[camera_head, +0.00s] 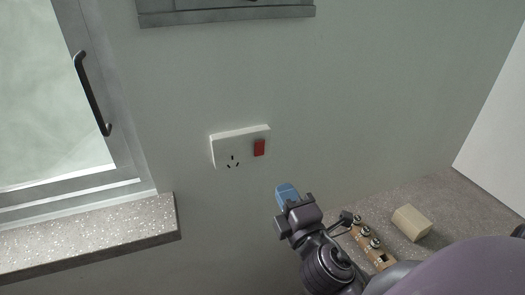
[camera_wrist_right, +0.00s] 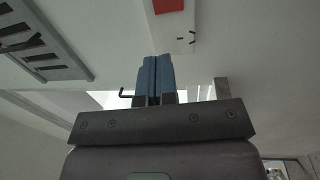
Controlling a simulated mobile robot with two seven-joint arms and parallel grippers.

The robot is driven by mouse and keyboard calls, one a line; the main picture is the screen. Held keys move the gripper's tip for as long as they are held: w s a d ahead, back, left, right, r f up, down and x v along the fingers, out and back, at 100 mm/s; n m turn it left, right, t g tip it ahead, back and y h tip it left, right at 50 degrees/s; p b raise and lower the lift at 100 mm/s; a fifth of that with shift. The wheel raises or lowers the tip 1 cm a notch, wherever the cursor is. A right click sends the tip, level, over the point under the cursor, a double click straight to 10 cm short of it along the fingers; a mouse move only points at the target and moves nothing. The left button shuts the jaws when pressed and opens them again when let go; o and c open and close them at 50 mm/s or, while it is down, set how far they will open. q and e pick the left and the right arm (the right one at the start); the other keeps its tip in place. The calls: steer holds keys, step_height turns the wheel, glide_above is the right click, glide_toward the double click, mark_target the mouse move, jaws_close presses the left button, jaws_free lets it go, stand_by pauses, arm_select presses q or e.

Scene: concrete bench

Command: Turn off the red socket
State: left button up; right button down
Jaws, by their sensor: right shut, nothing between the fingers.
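The white wall socket (camera_head: 228,150) is on the wall near the middle of the head view, with dark pin holes and a red rocker switch (camera_head: 259,147) on its right side. My right gripper (camera_head: 286,190) is shut and empty, with blue fingertips below and to the right of the switch, apart from it. In the right wrist view the shut blue fingers (camera_wrist_right: 155,72) point up toward the socket plate (camera_wrist_right: 172,36), and the red switch (camera_wrist_right: 168,5) is partly cut off at the top edge. My left gripper is in neither view.
A speckled ledge (camera_head: 90,235) juts out at lower left below a framed window (camera_head: 50,100) with a dark handle. A speckled bench (camera_head: 455,215) at lower right holds a wooden block (camera_head: 411,222) and a wooden strip with metal fittings (camera_head: 373,245). The wall around the socket is clear.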

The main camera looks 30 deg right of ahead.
mark_target(259, 145)
steer(key=p+x, duration=0.3)
steer(key=x, duration=0.9)
steer(key=shift+w+r, duration=0.1)
steer(key=shift+w, duration=0.15)
steer(key=shift+w+d, duration=0.15)
steer(key=shift+w, duration=0.35)
